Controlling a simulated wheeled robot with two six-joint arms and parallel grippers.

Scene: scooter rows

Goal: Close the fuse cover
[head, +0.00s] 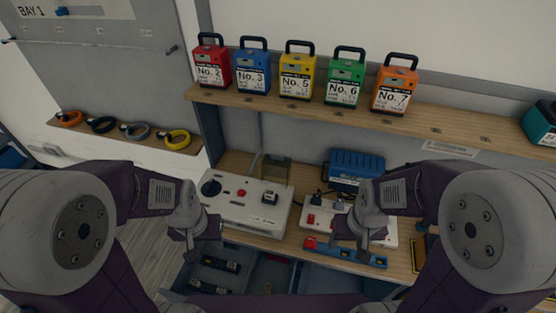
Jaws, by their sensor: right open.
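A white panel box (240,215) lies on the workbench in the middle, with a black knob, a red button and a black switch on top. A small olive, see-through flap (276,168) stands upright at its back edge; it looks like the fuse cover, raised. My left gripper (205,238) is at the box's front left, apart from the flap; its fingers are too small and dark to tell open from shut. My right gripper (362,236) is open, in front of a second white unit (318,216), and hides part of it.
A blue case (354,168) stands behind the second unit. A red and blue level-like tool (345,253) lies at the bench front. Open drawers (222,264) are below. A shelf (290,107) above holds several numbered battery packs; coloured rings (125,127) lie on a left ledge.

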